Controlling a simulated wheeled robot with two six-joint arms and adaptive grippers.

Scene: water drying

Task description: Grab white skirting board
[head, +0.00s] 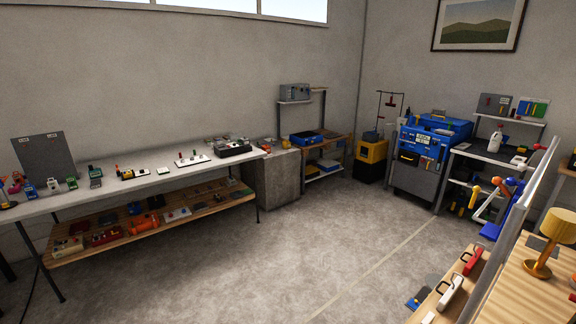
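I cannot make out a clear white skirting board in the head view. A long pale upright panel (509,237) runs along the edge of the wooden bench at the right, and I cannot tell whether it is the board. A thin light strip (378,264) lies along the floor, and it looks flat like a seam or line. Neither of my grippers shows in this view.
A long white table (105,196) with small items stands along the left wall, over a wooden shelf (85,245). A blue tool cabinet (417,148) stands at the back right. A wooden bench (527,287) with a yellow lamp (548,238) is at the right. The middle floor (290,255) is clear.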

